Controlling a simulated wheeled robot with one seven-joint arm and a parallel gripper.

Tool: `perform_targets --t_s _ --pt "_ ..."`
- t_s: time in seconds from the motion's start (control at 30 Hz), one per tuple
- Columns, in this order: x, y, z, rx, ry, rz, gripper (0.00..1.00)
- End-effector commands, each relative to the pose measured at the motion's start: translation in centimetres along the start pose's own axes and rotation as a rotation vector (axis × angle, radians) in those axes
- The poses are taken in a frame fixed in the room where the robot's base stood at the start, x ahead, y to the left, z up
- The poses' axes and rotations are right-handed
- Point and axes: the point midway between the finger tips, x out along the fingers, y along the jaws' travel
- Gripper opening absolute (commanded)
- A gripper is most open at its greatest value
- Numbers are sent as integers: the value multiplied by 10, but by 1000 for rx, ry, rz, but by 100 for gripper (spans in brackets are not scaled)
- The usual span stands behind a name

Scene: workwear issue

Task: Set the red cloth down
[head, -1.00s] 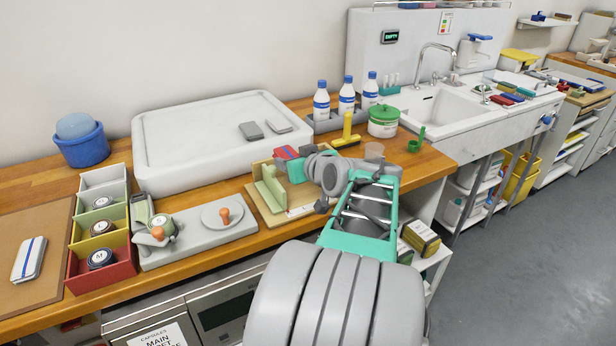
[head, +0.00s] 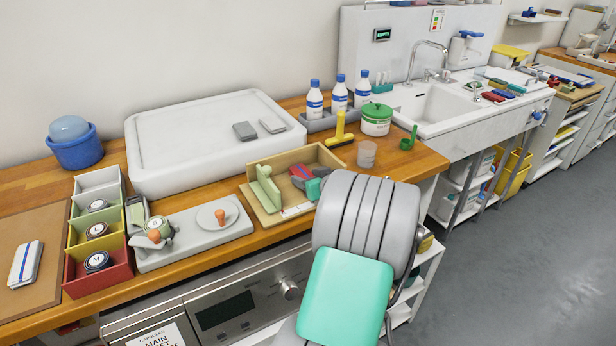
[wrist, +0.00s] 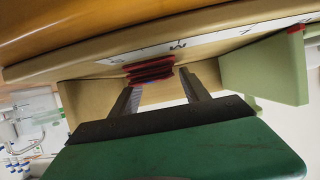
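The red cloth (head: 300,171), with a blue stripe, is low inside the wooden tray (head: 325,152), right of the tray's green upright divider (head: 268,188). In the wrist view the cloth (wrist: 150,70) shows as dark red folded layers at my fingertips. My gripper (head: 302,181) is at the cloth in the tray, partly hidden by my own arm. In the wrist view its two fingers (wrist: 158,78) stand apart by about the cloth's width, with the cloth filling the gap at their tips. Whether the cloth touches the tray floor is hidden.
A large white basin (head: 170,130) lies behind. The counter's front edge is close.

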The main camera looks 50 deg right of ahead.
Motion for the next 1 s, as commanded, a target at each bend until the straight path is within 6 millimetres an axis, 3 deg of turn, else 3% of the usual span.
perform_targets --t_s 0.23,0.57,1.0 --pt "0 0 0 0 0 1 74" --pt "-9 2 -1 0 0 4 74" --pt "-108 2 0 1 1 5 74"
